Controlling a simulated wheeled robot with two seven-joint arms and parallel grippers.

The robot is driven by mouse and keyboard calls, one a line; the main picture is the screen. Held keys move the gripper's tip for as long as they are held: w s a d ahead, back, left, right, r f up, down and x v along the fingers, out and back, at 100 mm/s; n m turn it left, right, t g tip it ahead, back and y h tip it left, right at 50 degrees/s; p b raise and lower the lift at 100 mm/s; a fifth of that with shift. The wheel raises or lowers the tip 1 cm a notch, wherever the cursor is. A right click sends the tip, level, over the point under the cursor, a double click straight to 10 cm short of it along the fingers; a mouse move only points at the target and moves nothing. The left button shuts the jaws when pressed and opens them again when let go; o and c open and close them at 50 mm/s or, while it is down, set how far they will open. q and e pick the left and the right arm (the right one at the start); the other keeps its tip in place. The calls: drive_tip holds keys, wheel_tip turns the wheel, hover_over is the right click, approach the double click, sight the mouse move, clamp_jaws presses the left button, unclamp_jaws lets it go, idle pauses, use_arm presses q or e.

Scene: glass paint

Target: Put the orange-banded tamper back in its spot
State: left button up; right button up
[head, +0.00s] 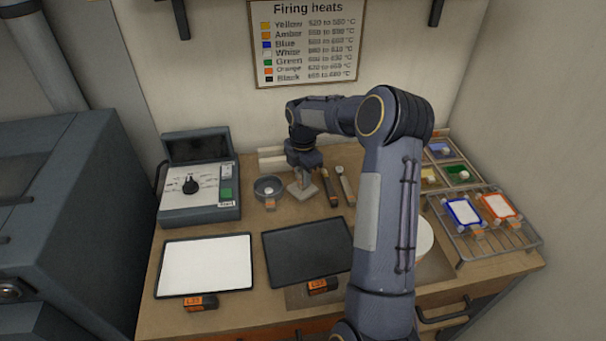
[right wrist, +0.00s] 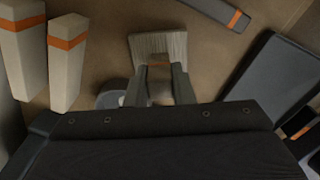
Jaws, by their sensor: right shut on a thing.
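My right gripper (head: 303,174) points down over the back of the worktable, and its fingers show in the right wrist view (right wrist: 167,85). It is shut on a pale grey, wood-grained piece (right wrist: 158,43), which I take for the tamper. Its wide pale foot (head: 297,191) shows below the fingers in the head view. The fingers hide most of its upper part; only a brownish-orange patch shows between them. I cannot tell whether the foot touches the tabletop. My left gripper is not in view.
A round grey dish (head: 270,189) stands just left of the gripper. A dark orange-banded tool (head: 328,187) and a pale-handled tool (head: 345,185) lie to its right. Pale orange-banded uprights (right wrist: 66,60) stand close behind. A dark tray (head: 308,252) lies in front.

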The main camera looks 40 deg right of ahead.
drive_tip(key=shift+f, duration=0.45)
idle(0.7)
drive_tip(key=o, duration=1)
